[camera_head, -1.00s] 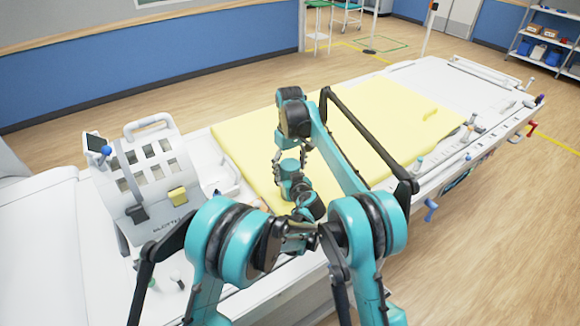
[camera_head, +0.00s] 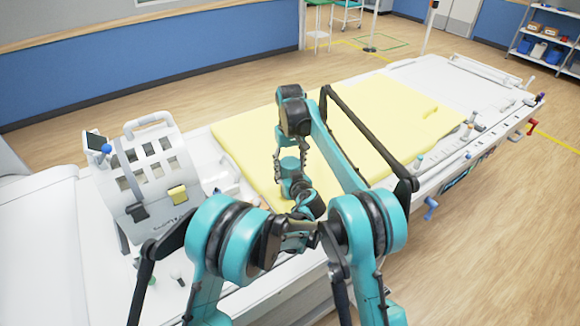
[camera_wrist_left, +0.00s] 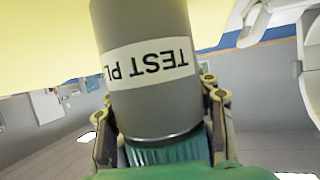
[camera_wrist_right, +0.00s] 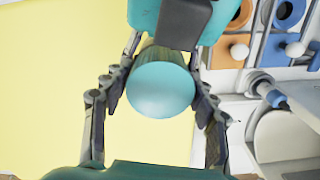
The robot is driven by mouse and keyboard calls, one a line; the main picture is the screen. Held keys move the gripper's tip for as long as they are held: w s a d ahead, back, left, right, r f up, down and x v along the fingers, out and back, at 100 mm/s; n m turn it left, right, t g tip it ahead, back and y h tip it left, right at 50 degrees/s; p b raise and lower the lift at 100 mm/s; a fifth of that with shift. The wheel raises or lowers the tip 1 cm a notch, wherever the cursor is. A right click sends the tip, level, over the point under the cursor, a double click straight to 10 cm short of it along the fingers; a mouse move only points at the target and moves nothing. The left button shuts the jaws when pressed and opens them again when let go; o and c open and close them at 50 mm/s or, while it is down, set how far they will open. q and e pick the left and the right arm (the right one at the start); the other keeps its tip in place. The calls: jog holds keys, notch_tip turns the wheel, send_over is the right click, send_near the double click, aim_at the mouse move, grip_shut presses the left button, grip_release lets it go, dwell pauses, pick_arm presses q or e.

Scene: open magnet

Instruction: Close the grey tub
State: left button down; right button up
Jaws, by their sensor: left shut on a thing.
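The grey tub (camera_wrist_left: 150,105) fills the middle of the left wrist view, its "TEST PL" label upside down there. My left gripper (camera_wrist_left: 160,112) is shut on it, with a finger on each side. A teal ribbed part, which looks like its lid (camera_wrist_left: 165,150), shows at the tub's near end; I cannot tell how firmly it sits. The tub's far end is out of frame. In the right wrist view, my right gripper (camera_wrist_right: 160,82) has fingers on both sides of a round teal face (camera_wrist_right: 160,90). Whether the fingers press on it is unclear. The right gripper (camera_head: 291,152) also shows in the head view.
A yellow mat (camera_head: 370,130) covers the middle of the white bed. A white slotted drum (camera_head: 150,170) stands at the left, with a yellow block on it. Small fittings line the bed's right edge (camera_head: 465,140). My arms crowd the foreground.

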jog(key=shift+o, duration=0.8)
jog(key=shift+r, duration=2.3)
jog(key=shift+c, duration=0.3)
notch_tip(320, 180, up, 4)
jog(key=n, duration=0.3)
jog(key=shift+f, duration=0.25)
jog(key=shift+f, duration=0.1)
